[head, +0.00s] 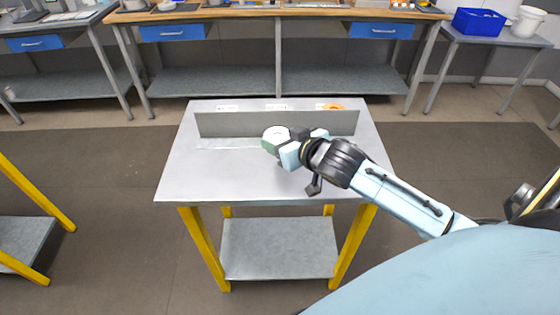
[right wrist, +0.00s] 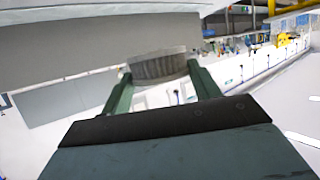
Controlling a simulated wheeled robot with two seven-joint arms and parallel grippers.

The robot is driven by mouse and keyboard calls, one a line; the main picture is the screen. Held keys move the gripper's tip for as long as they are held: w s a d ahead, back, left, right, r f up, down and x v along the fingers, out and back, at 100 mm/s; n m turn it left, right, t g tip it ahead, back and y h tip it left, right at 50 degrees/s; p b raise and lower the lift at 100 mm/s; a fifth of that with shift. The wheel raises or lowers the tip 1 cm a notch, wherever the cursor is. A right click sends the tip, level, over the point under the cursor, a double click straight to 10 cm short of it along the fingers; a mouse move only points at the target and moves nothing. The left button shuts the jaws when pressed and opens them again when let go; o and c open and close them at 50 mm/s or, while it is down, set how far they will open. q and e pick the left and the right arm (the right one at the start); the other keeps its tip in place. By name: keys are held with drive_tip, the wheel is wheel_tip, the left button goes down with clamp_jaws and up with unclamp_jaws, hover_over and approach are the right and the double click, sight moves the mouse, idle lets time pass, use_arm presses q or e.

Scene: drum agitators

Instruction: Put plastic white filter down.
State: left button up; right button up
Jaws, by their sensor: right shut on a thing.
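The plastic white filter (head: 275,132) shows as a round white piece at the end of my right arm in the head view, over the grey table (head: 220,178). In the right wrist view the filter (right wrist: 158,66) is a short ribbed cylinder, grey in this light, between the two green fingers. My right gripper (right wrist: 160,76) is shut on it. In the head view this gripper (head: 275,143) is in front of the upright grey panel (head: 230,124). I cannot tell whether the filter touches the table. My left gripper is out of view.
Labels and an orange thing (head: 333,106) lie along the table's back edge, behind the panel. The left and front of the tabletop are clear. A workbench (head: 255,14) with blue drawers stands farther back, with a blue bin (head: 479,22) and white bucket (head: 528,22) at right.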

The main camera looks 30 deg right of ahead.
drive_tip(key=b, duration=0.1)
hover_over(282, 175)
wheel_tip(282, 175, down, 6)
drive_tip(key=shift+f, duration=0.1)
wheel_tip(282, 175, down, 4)
drive_tip(key=shift+r+b, duration=0.2)
drive_tip(key=shift+b, duration=0.25)
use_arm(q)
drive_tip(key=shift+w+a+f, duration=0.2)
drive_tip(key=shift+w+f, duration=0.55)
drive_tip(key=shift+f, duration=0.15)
use_arm(e)
drive_tip(key=shift+r, duration=0.1)
drive_tip(key=o, duration=0.9)
drive_tip(key=shift+o, duration=0.2)
